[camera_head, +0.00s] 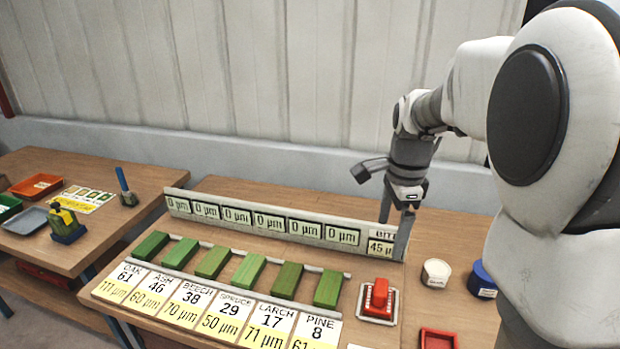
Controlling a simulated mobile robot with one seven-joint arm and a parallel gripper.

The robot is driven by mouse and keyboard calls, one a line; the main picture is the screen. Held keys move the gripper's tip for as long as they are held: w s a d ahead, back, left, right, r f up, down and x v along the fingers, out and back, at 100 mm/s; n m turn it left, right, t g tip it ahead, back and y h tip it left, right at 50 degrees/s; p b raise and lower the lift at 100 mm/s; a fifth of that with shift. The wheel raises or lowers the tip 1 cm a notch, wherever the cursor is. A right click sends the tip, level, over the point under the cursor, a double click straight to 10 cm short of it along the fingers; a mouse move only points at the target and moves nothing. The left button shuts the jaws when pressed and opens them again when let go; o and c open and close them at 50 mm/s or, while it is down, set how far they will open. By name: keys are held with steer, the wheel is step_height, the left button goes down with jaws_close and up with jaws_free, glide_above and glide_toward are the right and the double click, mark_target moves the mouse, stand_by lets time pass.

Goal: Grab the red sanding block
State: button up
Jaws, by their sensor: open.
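The red sanding block (380,292) sits on a small light-rimmed holder (393,308) at the right end of the row on the wooden bench. My gripper (394,235) is open and empty. It points down in front of the right end of the display board in the picture, above and slightly right of the block and apart from it. The fingertips partly overlap the board, so their exact height is hard to tell.
Several green blocks (250,270) stand in a row left of the red block, with label cards (215,312) before them. The display board (270,224) runs behind. A white round container (436,273), a blue one (483,279) and a red tray (437,340) are at right.

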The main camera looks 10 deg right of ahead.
steer(key=w+d+f+m+g, duration=0.1)
steer(key=w+d+f+m, duration=0.2)
steer(key=w+f+m, duration=0.1)
glide_toward(382, 285)
step_height(382, 285, down, 5)
steer(key=shift+d+f+b, duration=0.1)
steer(key=shift+d+b, duration=0.05)
steer(key=shift+b, duration=0.15)
steer(key=shift+s+a+f, duration=0.1)
steer(key=shift+a+f, duration=0.05)
steer(key=shift+f, duration=1.25)
steer(key=shift+a+f, duration=0.15)
steer(key=shift+f, duration=1.3)
steer(key=c, duration=1.4)
steer(key=shift+r, duration=0.1)
steer(key=shift+r, duration=0.1)
